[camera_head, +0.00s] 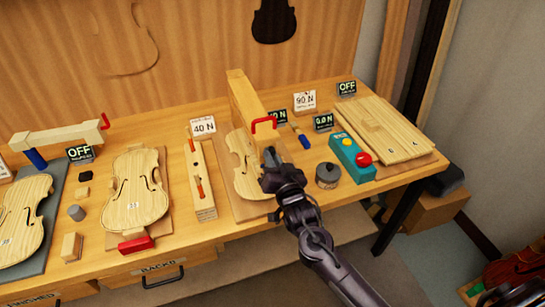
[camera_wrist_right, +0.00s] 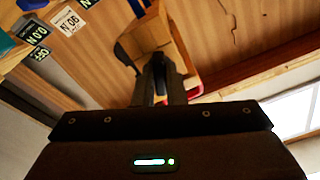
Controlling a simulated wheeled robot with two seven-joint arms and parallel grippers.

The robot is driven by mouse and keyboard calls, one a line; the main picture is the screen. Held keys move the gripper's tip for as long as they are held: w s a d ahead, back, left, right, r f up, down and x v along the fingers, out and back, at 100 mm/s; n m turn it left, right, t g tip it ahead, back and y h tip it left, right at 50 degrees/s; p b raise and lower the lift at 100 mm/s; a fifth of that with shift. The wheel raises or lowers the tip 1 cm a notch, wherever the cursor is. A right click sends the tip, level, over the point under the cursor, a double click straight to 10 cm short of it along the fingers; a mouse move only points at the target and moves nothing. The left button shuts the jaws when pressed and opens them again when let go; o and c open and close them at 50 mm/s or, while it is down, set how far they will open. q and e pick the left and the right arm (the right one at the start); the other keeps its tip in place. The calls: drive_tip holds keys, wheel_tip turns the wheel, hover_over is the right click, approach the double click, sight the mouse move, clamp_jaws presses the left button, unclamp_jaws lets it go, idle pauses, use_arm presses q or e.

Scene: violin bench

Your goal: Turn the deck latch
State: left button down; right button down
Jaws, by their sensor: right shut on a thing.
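The deck latch appears to be the red handle (camera_head: 264,123) at the front of a tall wooden block (camera_head: 246,100), which stands over a violin plate (camera_head: 245,170). The exact contact is hidden by the fingers. My left gripper is not in view.
A teal box with a red button (camera_head: 352,158) and a dark round jar (camera_head: 327,175) stand right of my gripper. Wooden boards (camera_head: 380,130) lie at the right end. A wooden bar with orange parts (camera_head: 202,185) and another violin body (camera_head: 136,190) lie to the left.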

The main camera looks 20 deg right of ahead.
drive_tip(key=shift+n+p, duration=0.45)
drive_tip(key=shift+n, duration=1.75)
drive_tip(key=c, duration=1.5)
unclamp_jaws()
drive_tip(key=s+b, duration=0.2)
drive_tip(key=s, duration=0.5)
drive_tip(key=shift+s+d, duration=0.15)
drive_tip(key=shift+s, duration=0.25)
